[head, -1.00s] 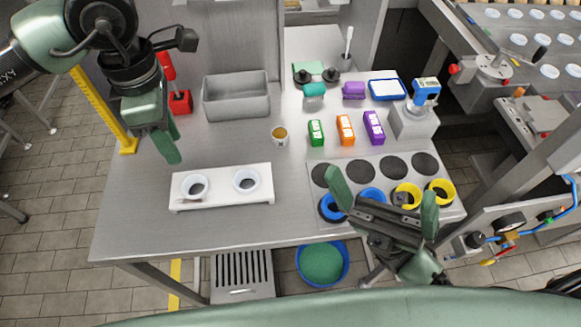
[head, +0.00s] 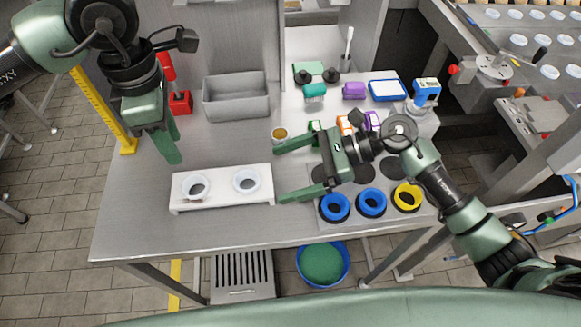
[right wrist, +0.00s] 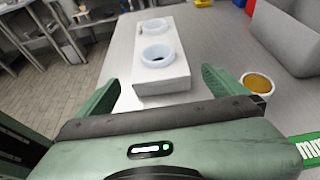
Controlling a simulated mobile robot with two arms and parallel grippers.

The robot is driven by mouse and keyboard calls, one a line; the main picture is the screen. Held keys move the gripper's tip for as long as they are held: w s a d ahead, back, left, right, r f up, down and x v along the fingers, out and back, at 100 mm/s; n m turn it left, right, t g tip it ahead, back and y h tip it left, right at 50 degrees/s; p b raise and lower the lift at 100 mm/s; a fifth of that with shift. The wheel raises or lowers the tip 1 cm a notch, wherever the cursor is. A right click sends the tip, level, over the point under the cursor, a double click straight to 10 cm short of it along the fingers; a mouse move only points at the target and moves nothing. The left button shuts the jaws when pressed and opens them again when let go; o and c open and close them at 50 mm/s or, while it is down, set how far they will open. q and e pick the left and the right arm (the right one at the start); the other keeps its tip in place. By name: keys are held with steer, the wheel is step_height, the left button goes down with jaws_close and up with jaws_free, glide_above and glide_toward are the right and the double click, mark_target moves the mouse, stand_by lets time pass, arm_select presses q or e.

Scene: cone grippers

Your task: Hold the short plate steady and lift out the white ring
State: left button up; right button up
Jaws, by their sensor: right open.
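The short white plate (head: 222,197) lies on the table at front left and holds two white rings side by side. The left white ring (head: 195,177) and the right white ring (head: 247,173) have dark centres. In the right wrist view the plate (right wrist: 165,87) runs away from me, with the near ring (right wrist: 158,48) and the far ring (right wrist: 153,21) on it. My right gripper (head: 281,174) is open and empty, just right of the plate, its fingers pointing at the plate's right end. My left gripper (head: 170,147) hangs behind and left of the plate; its finger gap is unclear.
A grey bin (head: 236,114) stands behind the plate. A small brown-filled cup (head: 279,135) is close to my right gripper's far finger. Blue rings (head: 334,219) and a yellow ring (head: 407,209) sit at front right, partly under my right arm. The table's left front is clear.

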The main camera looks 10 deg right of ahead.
steer(key=x, duration=0.7)
steer(key=shift+a+f, duration=0.1)
steer(key=shift+a, duration=0.15)
steer(key=c, duration=1.6)
arm_select(q)
steer(key=o, duration=0.6)
steer(key=shift+o, duration=0.2)
steer(key=m, duration=0.8)
glide_toward(191, 180)
steer(key=f, duration=0.2)
steer(key=s+f, duration=0.1)
steer(key=f, duration=0.1)
steer(key=s+d+f, duration=0.1)
steer(key=f, duration=0.2)
